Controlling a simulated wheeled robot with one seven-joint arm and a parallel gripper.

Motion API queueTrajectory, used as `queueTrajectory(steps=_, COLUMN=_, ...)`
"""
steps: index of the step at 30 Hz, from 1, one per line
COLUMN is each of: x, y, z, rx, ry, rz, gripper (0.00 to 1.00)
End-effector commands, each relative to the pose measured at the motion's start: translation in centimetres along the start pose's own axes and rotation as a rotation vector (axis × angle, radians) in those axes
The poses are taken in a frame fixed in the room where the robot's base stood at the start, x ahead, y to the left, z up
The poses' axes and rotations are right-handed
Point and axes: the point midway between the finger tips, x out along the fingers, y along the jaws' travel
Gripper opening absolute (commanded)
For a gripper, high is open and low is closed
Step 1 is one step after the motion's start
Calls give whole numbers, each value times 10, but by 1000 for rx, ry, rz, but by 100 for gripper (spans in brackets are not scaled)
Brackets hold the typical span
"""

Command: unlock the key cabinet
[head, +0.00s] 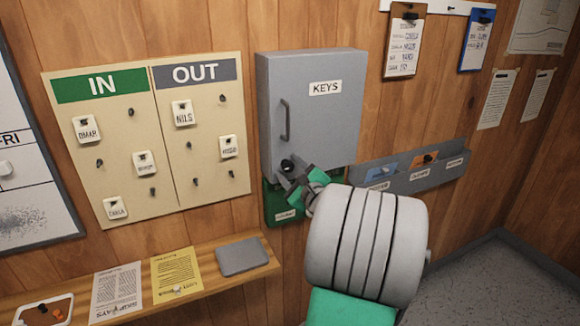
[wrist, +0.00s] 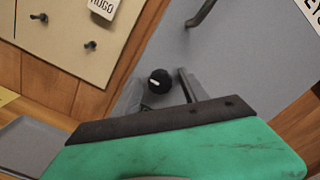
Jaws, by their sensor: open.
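The grey key cabinet (head: 325,122) hangs on the wood wall with its door shut, a KEYS label and a bar handle (head: 285,120) at its left side. A round black lock knob (head: 288,164) sits low on the door below the handle. In the wrist view the knob (wrist: 159,80) carries a short white mark. My gripper (head: 291,179) is at the lower left of the door, close to the knob. In the wrist view its fingers (wrist: 169,90) are apart, with the knob at or just beyond their tips. I cannot tell if they touch it.
A green box (head: 278,204) is under the cabinet, partly behind my gripper. An IN/OUT board (head: 150,205) with name tags hangs to the left. A grey wall pocket rack (head: 440,176) is to the right. A shelf (head: 210,285) with papers and a grey pad (head: 242,256) is lower left.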

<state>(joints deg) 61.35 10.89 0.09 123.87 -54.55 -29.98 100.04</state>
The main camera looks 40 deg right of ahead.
Motion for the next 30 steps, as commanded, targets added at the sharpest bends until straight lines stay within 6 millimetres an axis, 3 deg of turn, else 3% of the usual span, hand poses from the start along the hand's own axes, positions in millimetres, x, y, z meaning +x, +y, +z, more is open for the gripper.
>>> queueTrajectory(steps=6, x=0, y=0, z=0, rx=-1, ry=0, rz=0, gripper=50)
queueTrajectory(steps=24, x=0, y=0, z=0, rx=-1, ry=0, rz=0, gripper=1)
queueTrajectory(steps=30, x=0, y=0, z=0, rx=-2, ry=-1, rz=0, gripper=0)
